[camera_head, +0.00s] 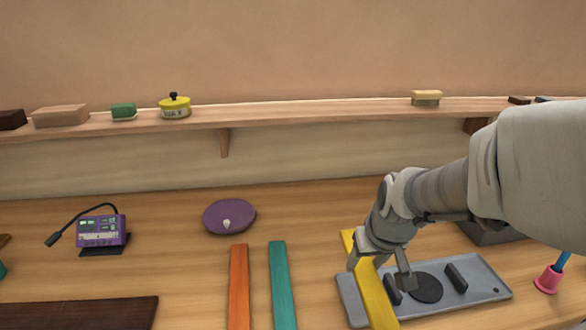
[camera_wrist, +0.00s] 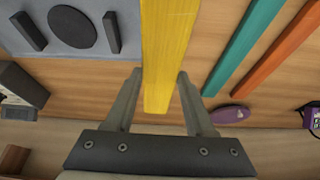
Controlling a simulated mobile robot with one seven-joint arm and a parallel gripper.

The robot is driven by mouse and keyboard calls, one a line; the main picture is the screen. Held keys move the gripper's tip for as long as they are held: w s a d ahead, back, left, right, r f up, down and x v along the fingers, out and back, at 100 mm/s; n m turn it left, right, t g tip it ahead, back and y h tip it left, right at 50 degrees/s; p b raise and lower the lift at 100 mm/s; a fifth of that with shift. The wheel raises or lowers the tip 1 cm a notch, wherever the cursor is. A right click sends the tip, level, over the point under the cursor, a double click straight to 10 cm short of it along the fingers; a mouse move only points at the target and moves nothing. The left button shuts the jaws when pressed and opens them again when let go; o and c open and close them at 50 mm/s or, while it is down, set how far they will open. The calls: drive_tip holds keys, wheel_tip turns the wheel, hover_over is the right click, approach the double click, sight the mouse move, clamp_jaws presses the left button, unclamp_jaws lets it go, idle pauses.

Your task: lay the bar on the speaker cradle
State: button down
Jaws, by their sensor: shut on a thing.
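The yellow bar (camera_head: 375,300) is between the fingers of my gripper (camera_head: 379,270), which is shut on it. In the wrist view the bar (camera_wrist: 168,45) runs up and out of the frame from between the fingertips (camera_wrist: 160,76). The speaker cradle (camera_head: 470,272) is a grey plate with a round black speaker disc (camera_head: 426,288) between two upright black blocks. The bar crosses the plate's left end, left of the left block, and is not over the disc. I cannot tell the gap between bar and plate. The cradle (camera_wrist: 72,51) also shows upper left in the wrist view.
An orange bar (camera_head: 239,288) and a teal bar (camera_head: 283,285) lie to the left. A purple disc (camera_head: 229,216) and purple device (camera_head: 101,230) are farther back. A pink cup (camera_head: 548,280) with a blue stick stands right of the cradle. A shelf (camera_head: 300,112) runs along the wall.

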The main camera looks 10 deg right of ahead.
drive_tip(key=s+d+r+m+g+h+p, duration=0.2)
drive_tip(key=s+d+m+p, duration=0.25)
drive_tip(key=d+m, duration=0.65)
drive_tip(key=s+d+r+m+g+h+p, duration=0.2)
drive_tip(key=s+d+m+p, duration=0.3)
drive_tip(key=d, duration=0.9)
drive_tip(key=shift+m, duration=0.8)
drive_tip(key=shift+w+a+f+b, duration=0.15)
drive_tip(key=shift+w+a+f, duration=0.55)
drive_tip(key=shift+w+f, duration=1.15)
drive_tip(key=shift+w+a+f+b, duration=0.2)
drive_tip(key=shift+w+a+f, duration=0.55)
drive_tip(key=shift+w+f, duration=1.05)
drive_tip(key=shift+w+a+f+b, duration=0.15)
drive_tip(key=shift+w+a+f, duration=0.55)
drive_tip(key=shift+w+f, duration=1.15)
drive_tip(key=shift+w+r, duration=0.15)
drive_tip(key=shift+w, duration=0.05)
drive_tip(key=shift+f+b, duration=0.4)
drive_tip(key=shift+c, duration=1.3)
unclamp_jaws()
